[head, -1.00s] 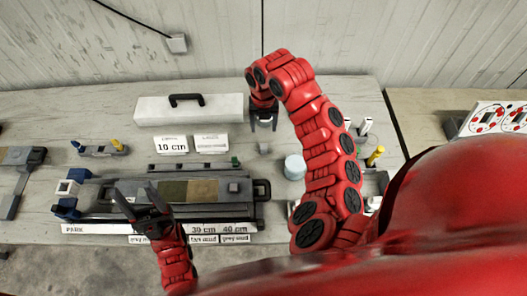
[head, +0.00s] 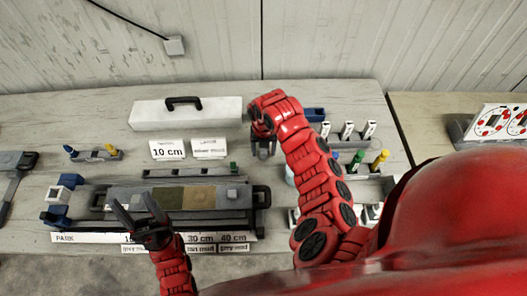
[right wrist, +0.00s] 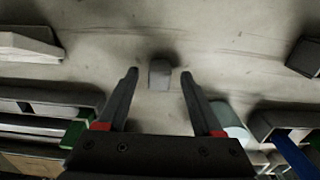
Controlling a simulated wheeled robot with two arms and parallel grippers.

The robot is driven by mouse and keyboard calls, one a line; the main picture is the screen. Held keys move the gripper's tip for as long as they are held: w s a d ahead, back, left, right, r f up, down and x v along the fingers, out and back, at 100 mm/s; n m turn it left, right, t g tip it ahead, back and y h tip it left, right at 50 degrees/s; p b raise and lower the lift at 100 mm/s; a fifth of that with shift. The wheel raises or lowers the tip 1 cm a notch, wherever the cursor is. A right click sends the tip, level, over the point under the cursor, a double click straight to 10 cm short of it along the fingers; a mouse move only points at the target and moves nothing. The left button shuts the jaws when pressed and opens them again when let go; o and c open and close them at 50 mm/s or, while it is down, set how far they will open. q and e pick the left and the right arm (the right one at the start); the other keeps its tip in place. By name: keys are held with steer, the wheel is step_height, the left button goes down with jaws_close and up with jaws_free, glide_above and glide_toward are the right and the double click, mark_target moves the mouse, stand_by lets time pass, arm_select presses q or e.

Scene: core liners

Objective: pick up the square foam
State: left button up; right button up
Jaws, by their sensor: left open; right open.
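A small grey block, which looks like the square foam (right wrist: 160,74), lies on the bench in the right wrist view. It is between the fingertips of my open right gripper in that picture, with gaps on both sides. In the head view my right gripper (head: 263,152) is over the bench below the white case and hides the block. I cannot tell its exact height above the block. My left gripper (head: 136,203) is open and empty over the left end of the long grey tray (head: 128,196).
A white case (head: 220,110) with a black handle lies at the back. Label cards (head: 168,149) stand in front of it. A pale cylinder (right wrist: 228,115) stands close right of my right gripper. A rack with coloured pens (head: 379,160) is farther right.

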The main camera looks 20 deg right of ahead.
steer(key=shift+w, duration=0.1)
jaws_close()
steer(key=shift+r, duration=0.1)
stand_by(0.3)
